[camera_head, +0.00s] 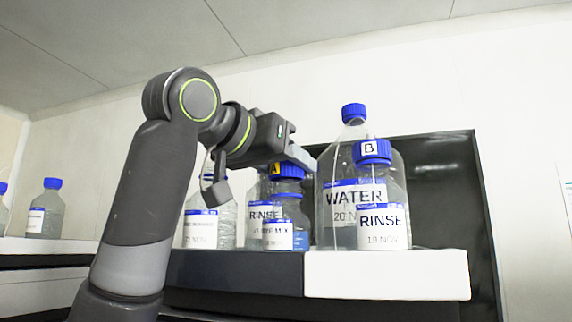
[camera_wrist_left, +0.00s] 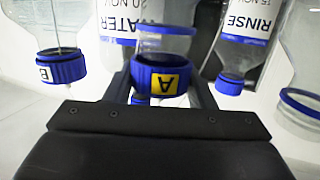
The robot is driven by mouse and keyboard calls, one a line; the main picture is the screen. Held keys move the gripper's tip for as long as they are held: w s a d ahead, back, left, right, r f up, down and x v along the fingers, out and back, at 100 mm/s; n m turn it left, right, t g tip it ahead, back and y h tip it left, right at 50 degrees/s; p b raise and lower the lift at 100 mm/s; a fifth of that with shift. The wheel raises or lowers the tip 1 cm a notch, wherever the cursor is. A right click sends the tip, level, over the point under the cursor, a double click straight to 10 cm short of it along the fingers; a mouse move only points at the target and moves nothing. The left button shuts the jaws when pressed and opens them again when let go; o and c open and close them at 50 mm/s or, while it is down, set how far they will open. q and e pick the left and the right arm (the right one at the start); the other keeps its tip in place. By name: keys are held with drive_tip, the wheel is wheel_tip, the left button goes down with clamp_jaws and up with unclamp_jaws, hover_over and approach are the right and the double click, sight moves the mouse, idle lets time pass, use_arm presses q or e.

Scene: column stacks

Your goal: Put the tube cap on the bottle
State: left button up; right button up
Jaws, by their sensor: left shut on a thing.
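The blue tube cap (camera_head: 288,171) has a yellow label marked A and also shows in the left wrist view (camera_wrist_left: 162,80). My left gripper (camera_head: 300,158) is shut on it, with one finger on each side. Below the cap in the head view stands a clear bottle (camera_head: 284,232) with a blue ring at its neck and a label ending in MIX. In the wrist view, which is upside down, clear glass and the blue ring line up with the cap. I cannot tell whether the cap touches the neck or is seated. My right gripper is not in view.
A RINSE bottle with blue cap B (camera_head: 375,152) and a large WATER bottle (camera_head: 350,188) stand to the right. Another RINSE bottle (camera_head: 258,190) is close behind, and one more (camera_head: 200,229) stands left. The white shelf front (camera_head: 388,276) lies below.

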use_arm(q)
drive_tip(key=shift+f+b, duration=0.45)
drive_tip(key=shift+f, duration=0.05)
drive_tip(key=shift+f+b, duration=0.4)
idle(0.7)
drive_tip(key=o, duration=1)
drive_tip(key=shift+s+a, duration=0.15)
drive_tip(key=b+v, duration=0.7)
drive_tip(key=v, duration=1)
drive_tip(key=shift+b, duration=0.35)
